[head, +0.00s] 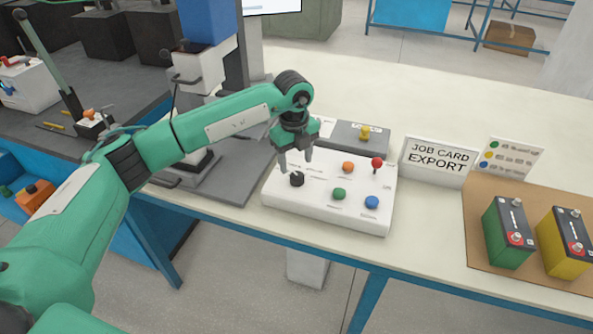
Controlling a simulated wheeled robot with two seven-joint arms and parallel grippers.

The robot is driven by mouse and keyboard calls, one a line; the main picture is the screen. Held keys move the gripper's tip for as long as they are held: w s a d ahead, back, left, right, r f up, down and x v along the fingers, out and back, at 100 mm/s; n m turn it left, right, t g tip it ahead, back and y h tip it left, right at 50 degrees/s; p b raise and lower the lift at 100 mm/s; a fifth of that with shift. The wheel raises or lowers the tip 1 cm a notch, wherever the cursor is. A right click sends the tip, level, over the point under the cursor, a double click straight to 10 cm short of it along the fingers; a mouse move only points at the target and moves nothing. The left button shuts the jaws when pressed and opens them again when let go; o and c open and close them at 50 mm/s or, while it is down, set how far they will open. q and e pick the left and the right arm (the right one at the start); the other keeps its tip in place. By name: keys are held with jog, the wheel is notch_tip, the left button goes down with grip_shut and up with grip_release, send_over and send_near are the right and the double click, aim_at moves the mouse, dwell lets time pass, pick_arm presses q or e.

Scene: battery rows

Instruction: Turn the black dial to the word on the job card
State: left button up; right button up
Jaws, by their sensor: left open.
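The black dial (297,179) sits at the left end of a white control panel (328,211) on the table. Small words are printed around the dial, too small to read surely, and I cannot tell which one it points to. The job card (437,162) stands upright behind and right of the panel and reads "EXPORT". My left gripper (296,164) points down just above the dial, its fingers open and close to it. I cannot tell whether they touch it. My right gripper is not in view.
The panel also has an orange button (348,167), a green button (339,194), a blue button (371,202) and a red-knobbed lever (377,164). A grey box with a yellow knob (364,133) is behind. Green (506,236) and yellow (562,244) batteries stand on a brown mat (480,225) at right.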

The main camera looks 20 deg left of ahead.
aim_at(297, 174)
pick_arm(q)
notch_tip(297, 174, down, 5)
jog(key=shift+d+f, duration=0.1)
dwell(0.3)
jog(key=c, duration=1)
